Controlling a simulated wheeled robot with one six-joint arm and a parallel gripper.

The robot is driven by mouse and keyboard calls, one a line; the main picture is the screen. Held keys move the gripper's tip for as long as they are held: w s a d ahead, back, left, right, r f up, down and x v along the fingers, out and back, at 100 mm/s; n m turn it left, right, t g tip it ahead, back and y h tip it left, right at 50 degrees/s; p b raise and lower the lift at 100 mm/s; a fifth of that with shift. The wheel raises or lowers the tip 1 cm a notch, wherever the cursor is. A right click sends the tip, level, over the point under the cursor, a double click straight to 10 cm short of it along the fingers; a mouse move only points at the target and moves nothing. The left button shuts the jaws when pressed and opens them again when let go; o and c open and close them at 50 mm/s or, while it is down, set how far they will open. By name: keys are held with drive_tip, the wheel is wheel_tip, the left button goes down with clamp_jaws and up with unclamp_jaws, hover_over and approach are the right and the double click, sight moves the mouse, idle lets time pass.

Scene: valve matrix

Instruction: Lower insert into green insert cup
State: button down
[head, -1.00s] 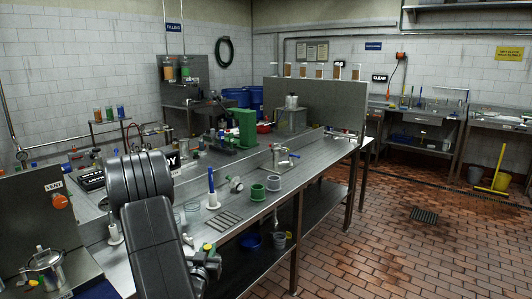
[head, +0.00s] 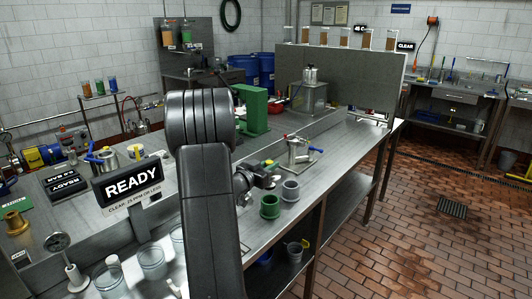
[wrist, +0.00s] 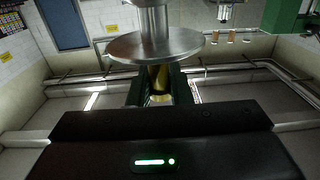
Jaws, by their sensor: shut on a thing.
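The green insert cup (head: 270,207) stands on the steel bench, just beyond the bench's front edge, in the head view. My gripper (head: 264,180) is above and close to this cup, partly hidden by my own arm. In the wrist view my gripper (wrist: 160,90) is shut on the insert (wrist: 155,46), a metal piece with a wide round flange, a thick stem and a brass-coloured part between the fingers. The insert is hard to make out in the head view. Whether it touches the cup cannot be told.
A grey cup (head: 290,190) stands beside the green one. Behind them is a metal pot (head: 298,150) with a blue-tipped handle. A READY sign (head: 132,188) and clear beakers (head: 151,262) are at left. The bench to the right is clear.

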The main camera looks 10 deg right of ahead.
sight(270, 190)
drive_tip(key=shift+w+d+r, duration=0.35)
drive_tip(key=shift+w+r, duration=0.1)
drive_tip(key=shift+w, duration=0.1)
drive_tip(key=shift+s, duration=0.1)
drive_tip(key=shift+a+f+b, duration=0.1)
drive_tip(key=shift+f+b, duration=3.4)
drive_tip(key=shift+f, duration=1.95)
drive_tip(key=c, duration=1.3)
unclamp_jaws()
drive_tip(key=shift+s, duration=0.1)
drive_tip(key=shift+o, duration=0.2)
drive_tip(key=shift+f, duration=0.1)
